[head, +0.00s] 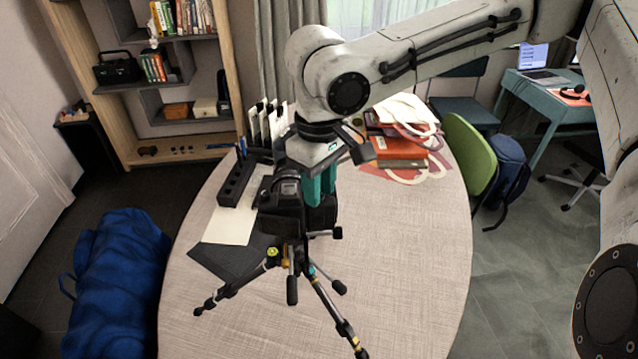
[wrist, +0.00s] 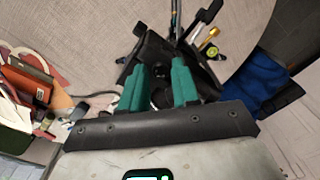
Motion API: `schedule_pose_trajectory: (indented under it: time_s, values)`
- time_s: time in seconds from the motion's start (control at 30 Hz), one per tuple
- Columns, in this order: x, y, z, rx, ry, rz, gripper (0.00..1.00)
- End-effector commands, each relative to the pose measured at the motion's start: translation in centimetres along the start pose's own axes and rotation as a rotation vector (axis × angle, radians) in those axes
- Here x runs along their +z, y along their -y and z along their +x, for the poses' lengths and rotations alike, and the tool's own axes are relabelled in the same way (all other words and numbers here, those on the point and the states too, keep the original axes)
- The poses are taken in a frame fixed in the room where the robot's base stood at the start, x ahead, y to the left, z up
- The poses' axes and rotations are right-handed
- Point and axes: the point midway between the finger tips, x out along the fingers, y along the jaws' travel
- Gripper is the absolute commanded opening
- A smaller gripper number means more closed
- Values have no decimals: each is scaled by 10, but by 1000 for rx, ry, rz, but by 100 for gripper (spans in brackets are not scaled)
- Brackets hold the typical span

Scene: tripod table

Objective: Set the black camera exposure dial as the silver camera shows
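The black camera (head: 283,221) sits on top of a tripod (head: 292,262) on the table, partly hidden by my gripper. My gripper (head: 320,192) points down with teal fingers at the camera's right side. In the wrist view the two fingers of my gripper (wrist: 160,68) stand apart, with the dark camera body (wrist: 156,52) beyond and between them. A dark round part shows between the fingers; I cannot tell whether it is the exposure dial or whether they touch it. A small grey-and-black device (head: 288,184) shows behind the black camera; I cannot make out whether it is the silver camera.
The round table (head: 410,285) carries a dark mat (head: 225,262), a white sheet (head: 230,226), a black holder (head: 237,183) and red books (head: 400,148). The tripod legs spread toward the front. The table's right front is clear. A blue bag (head: 118,285) lies on the floor at left.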

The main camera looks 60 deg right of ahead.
Motion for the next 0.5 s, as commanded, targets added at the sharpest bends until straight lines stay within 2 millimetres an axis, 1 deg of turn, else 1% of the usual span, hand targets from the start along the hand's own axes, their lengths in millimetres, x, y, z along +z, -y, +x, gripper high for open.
schedule_pose_trajectory:
  time_s: [0.17, 0.4, 0.47, 0.5]
  values:
    - [0, 0, 0, 0, 0, 0, 29]
    - [0, 0, 0, 0, 0, 0, 6]
    - [0, 0, 0, 0, 0, 0, 1]
    - [0, 0, 0, 0, 0, 1, 0]
